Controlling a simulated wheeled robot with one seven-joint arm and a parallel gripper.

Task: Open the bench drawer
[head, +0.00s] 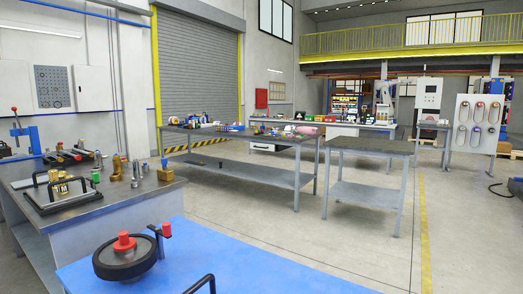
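No part of my gripper shows in the head view. The near left bench (150,196) has a dark top and grey sides; no drawer front can be made out on the sides that show.
A smaller bare-topped table (370,146) stands right of the middle bench. Open floor (465,225) lies at the right, with a yellow line (424,230).

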